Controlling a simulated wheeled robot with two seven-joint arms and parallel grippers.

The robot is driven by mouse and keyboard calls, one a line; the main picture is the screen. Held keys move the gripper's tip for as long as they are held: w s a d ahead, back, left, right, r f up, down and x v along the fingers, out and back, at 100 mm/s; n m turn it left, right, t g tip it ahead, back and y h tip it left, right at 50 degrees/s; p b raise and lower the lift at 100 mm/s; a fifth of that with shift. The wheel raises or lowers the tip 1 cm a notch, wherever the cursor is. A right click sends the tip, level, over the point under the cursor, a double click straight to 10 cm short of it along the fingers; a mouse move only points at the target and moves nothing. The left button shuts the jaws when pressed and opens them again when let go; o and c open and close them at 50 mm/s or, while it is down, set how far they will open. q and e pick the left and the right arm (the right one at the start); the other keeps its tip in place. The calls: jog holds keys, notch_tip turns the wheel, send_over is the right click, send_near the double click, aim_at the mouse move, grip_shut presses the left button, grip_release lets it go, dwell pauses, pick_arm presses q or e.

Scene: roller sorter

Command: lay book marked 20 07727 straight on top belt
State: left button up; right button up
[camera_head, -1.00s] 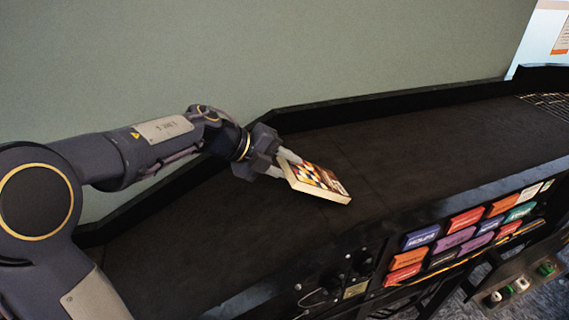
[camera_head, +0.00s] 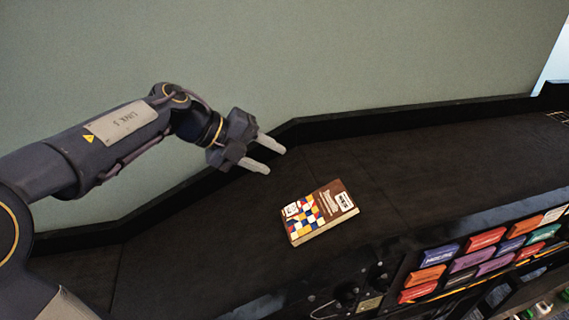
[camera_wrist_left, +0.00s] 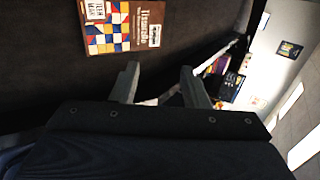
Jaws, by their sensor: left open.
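The book (camera_head: 319,212) lies flat on the black top belt (camera_head: 430,170), near its front edge. Its cover has coloured squares and a brown part with a white label; the label's number is too small to read. The book is turned slightly against the belt's edges. It also shows in the left wrist view (camera_wrist_left: 125,27), beyond the fingers. My left gripper (camera_head: 268,158) is open and empty, up and to the left of the book and apart from it. Its two fingers also show in the left wrist view (camera_wrist_left: 160,85). My right gripper is not in view.
A raised black rim (camera_head: 400,116) runs along the belt's back, against a green-grey wall (camera_head: 300,50). Below the front edge is a rack of several coloured blocks (camera_head: 480,240), with dark knobs (camera_head: 378,275) beside it. The belt right of the book is clear.

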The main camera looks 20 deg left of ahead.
pick_arm(q)
jog(key=w+a+r+n+t, duration=0.1)
jog(key=a+r+n+t, duration=0.3)
jog(key=r+n+t, duration=0.55)
jog(key=s+a+f+n+t+y, duration=0.2)
jog(key=s+a+n+y, duration=0.1)
jog(key=a+n+y, duration=0.65)
jog(key=s+d+f+n+g, duration=0.4)
jog(key=s+f+n+g, duration=0.2)
jog(key=s+f+n, duration=0.45)
jog(key=s+d+f+n+g+h, duration=0.1)
jog(key=s+d+f+g+h, duration=0.3)
jog(key=s+d+f, duration=0.6)
jog(key=shift+s+d+f+g, duration=0.35)
jog(key=shift+s+f+g, duration=0.15)
jog(key=shift+g, duration=0.45)
jog(key=shift+w+h, duration=0.1)
jog(key=shift+h, duration=0.15)
jog(key=c, duration=0.3)
jog(key=shift+c, duration=0.2)
